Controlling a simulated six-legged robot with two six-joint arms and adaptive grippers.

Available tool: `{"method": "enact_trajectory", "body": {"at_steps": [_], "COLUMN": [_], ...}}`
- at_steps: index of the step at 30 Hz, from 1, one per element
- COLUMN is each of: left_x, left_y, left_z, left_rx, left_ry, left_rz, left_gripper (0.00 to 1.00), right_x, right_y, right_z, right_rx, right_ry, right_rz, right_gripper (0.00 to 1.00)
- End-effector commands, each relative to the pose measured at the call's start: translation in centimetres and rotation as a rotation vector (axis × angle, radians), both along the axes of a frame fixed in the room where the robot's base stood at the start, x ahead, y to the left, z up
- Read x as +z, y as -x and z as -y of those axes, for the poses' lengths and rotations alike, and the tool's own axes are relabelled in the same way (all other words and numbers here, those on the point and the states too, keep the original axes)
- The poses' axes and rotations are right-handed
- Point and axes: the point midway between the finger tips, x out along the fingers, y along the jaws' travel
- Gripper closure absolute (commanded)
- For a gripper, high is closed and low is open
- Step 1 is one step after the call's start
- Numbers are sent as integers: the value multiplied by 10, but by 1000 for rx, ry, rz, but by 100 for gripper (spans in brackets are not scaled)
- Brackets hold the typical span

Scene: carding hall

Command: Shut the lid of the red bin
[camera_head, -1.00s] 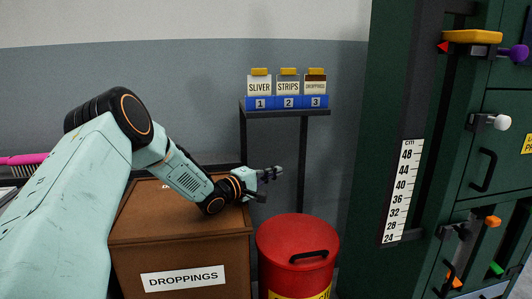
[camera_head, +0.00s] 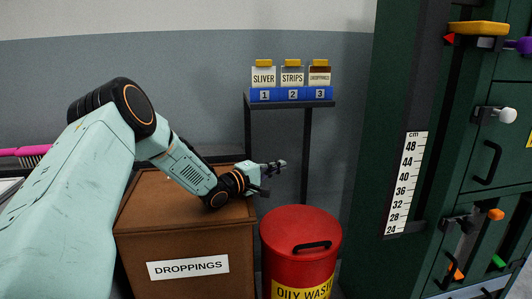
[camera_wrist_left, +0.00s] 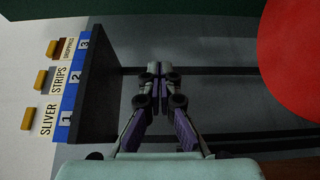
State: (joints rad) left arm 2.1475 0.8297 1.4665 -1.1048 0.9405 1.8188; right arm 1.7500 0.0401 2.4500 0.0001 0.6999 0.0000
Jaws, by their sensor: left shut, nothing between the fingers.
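The red bin (camera_head: 295,266) stands at the lower middle of the head view, with a yellow "OILY WASTE" label on its front. Its red lid (camera_head: 285,225) lies across the top with a black handle (camera_head: 312,245) near the front, and I see no gap under it. In the left wrist view, a plain part of the red lid (camera_wrist_left: 295,60) fills the right edge. My left gripper (camera_head: 280,163) is above and behind the bin, apart from the lid. Its fingers are together and empty, as the left wrist view (camera_wrist_left: 160,68) shows. My right gripper is not in view.
A brown "DROPPINGS" box (camera_head: 190,245) stands left of the bin, beneath my left forearm. Behind is a black stand (camera_head: 290,104) with several labelled containers. A dark green machine (camera_head: 385,150) with a cm scale (camera_head: 408,185) rises on the right.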

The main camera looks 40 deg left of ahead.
Motion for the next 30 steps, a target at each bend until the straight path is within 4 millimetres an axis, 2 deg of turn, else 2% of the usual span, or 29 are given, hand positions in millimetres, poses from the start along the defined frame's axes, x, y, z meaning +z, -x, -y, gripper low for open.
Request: {"method": "enact_trajectory", "body": {"at_steps": [15,22,30], "left_x": [2,1,1], "left_y": [55,67,70], "left_z": [-12,-13,-12], "left_rx": [5,2,-1], "left_ry": [7,4,1], "left_rz": [3,0,1], "left_gripper": [100,100,100], "right_x": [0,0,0], "right_y": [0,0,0], "right_z": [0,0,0], "right_rx": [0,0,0], "right_ry": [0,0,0], "right_rz": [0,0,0], "right_gripper": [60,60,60]}}
